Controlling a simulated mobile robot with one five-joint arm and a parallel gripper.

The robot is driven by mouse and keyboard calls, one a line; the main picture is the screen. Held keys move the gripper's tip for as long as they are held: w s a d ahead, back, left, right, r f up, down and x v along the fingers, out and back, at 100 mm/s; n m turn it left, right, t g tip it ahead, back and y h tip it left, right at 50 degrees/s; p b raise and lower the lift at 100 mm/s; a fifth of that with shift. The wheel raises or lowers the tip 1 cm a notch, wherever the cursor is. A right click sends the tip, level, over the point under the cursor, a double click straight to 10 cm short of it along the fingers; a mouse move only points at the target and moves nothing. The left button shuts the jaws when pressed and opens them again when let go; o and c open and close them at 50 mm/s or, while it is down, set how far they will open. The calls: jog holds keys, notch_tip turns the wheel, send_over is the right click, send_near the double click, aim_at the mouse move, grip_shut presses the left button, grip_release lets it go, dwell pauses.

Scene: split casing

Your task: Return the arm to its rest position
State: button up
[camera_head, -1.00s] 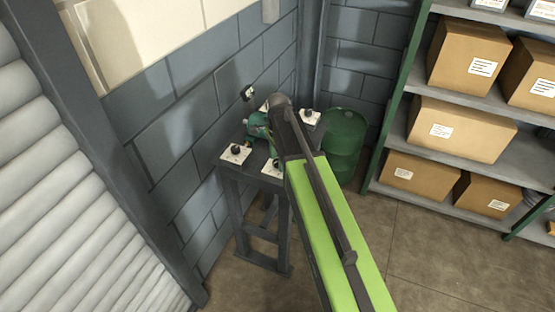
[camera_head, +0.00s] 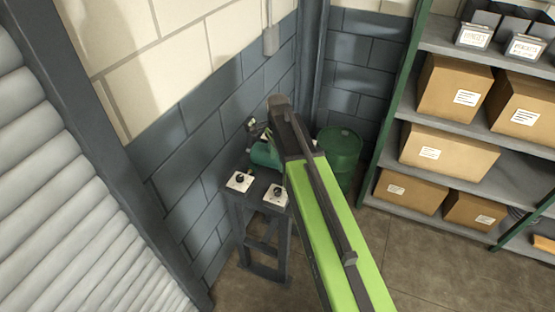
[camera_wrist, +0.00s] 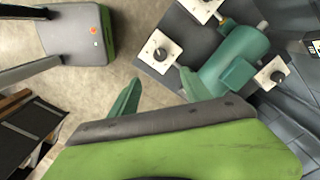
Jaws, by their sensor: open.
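My arm stretches up the middle of the head view, and its end hides my gripper there. In the wrist view my gripper (camera_wrist: 160,82) is open, with two teal fingers spread apart and nothing seen between them. A green cylindrical casing (camera_wrist: 235,65) lies on the dark bench beyond the right finger. The casing also shows in the head view (camera_head: 262,156), partly covered by my arm. White plates with black knobs surround it, one at the bench's front left (camera_head: 239,182) and one beside my arm (camera_head: 276,195).
The dark bench (camera_head: 246,222) stands against the block wall. A green drum (camera_head: 341,150) is behind it to the right. Shelves with cardboard boxes (camera_head: 450,150) fill the right side, and a ribbed shutter (camera_head: 60,200) the left. The floor (camera_head: 430,250) between is clear.

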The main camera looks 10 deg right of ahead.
dwell(0.5)
jog(key=s+f+n+b, duration=1.2)
jog(key=s+n+b, duration=0.1)
jog(key=s+n, duration=0.1)
jog(key=shift+f+n, duration=0.3)
jog(key=shift+n, duration=0.3)
jog(key=shift+s, duration=0.1)
